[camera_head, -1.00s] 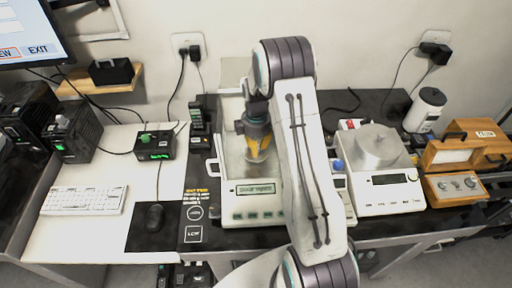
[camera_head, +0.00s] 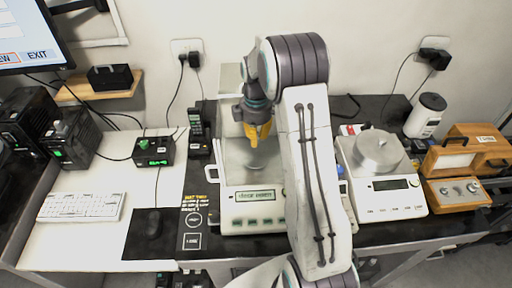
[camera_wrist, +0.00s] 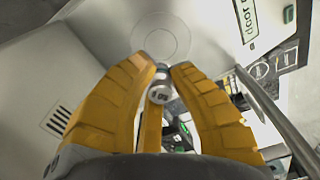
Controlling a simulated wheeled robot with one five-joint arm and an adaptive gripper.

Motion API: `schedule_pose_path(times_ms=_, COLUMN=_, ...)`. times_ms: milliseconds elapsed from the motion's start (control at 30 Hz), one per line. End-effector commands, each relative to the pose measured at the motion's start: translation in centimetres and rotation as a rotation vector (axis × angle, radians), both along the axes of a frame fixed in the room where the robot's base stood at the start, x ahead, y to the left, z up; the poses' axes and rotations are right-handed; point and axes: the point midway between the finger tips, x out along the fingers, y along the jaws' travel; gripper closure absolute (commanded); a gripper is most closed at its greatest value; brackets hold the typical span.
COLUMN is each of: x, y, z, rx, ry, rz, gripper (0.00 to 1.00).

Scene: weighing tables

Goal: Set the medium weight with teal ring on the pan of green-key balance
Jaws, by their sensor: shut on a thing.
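The balance with green keys (camera_head: 253,208) stands mid-table in the head view, with its lit display at the front and a pale weighing chamber behind. My gripper (camera_head: 256,141) has yellow fingers and hangs above the chamber floor. In the wrist view, my gripper (camera_wrist: 160,78) is shut on a small silver weight (camera_wrist: 160,90) between its fingertips. A teal ring on it cannot be made out. The round pan (camera_wrist: 161,30) shows beyond the fingertips, with a gap that is hard to judge. The fingers hide the weight in the head view.
A second balance (camera_head: 385,192) with a broad metal pan stands on the right, beside wooden boxes (camera_head: 460,160). My arm hides part of the table between the balances. A keyboard (camera_head: 82,206), mouse (camera_head: 153,222) and small black box (camera_head: 154,151) lie on the left.

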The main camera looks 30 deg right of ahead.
Motion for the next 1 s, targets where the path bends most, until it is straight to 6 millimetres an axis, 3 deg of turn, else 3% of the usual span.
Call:
schedule_pose_path(times_ms=200, x=0.1, y=0.0, z=2.4, rx=0.001, ry=0.001, rz=0.012, gripper=1.00)
schedule_pose_path(times_ms=433, x=0.0, y=0.1, z=3.2, rx=0.003, ry=0.010, rz=0.048, gripper=1.00)
schedule_pose_path(times_ms=833, x=0.1, y=0.1, z=-2.3, rx=0.003, ry=0.011, rz=0.057, gripper=1.00)
schedule_pose_path(times_ms=1000, x=0.1, y=0.1, z=-3.5, rx=0.003, ry=0.010, rz=0.057, gripper=1.00)
